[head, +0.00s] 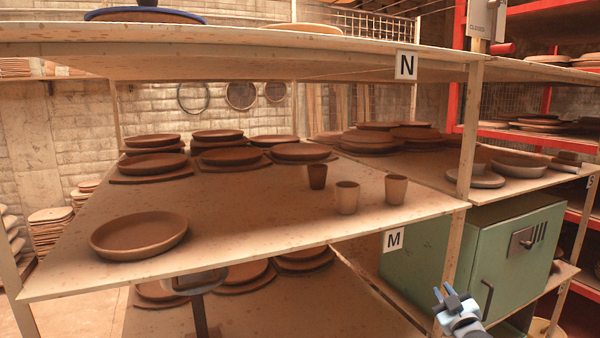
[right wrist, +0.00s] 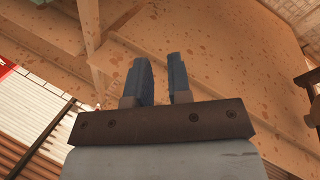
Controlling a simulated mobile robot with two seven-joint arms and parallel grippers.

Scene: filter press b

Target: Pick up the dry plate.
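A single wide brown plate (head: 140,235) with a raised rim lies alone at the front left of the shelf board marked M (head: 262,222). Its middle is a little lighter than its rim. Several darker plates on flat boards stand behind it, such as one at the left (head: 152,163). No label tells which plate is the dry one. My right gripper (head: 447,292) is low at the right, below the shelf edge and in front of the green cabinet, far from the plate. In the right wrist view its two fingers (right wrist: 161,78) stand apart with nothing between them. My left gripper is out of view.
Three cups stand at the right of the shelf, one of them here (head: 347,197). An upper shelf marked N (head: 250,62) hangs over the board. A wooden post (head: 463,170) and a green cabinet (head: 480,262) stand at the right. The board's front middle is clear.

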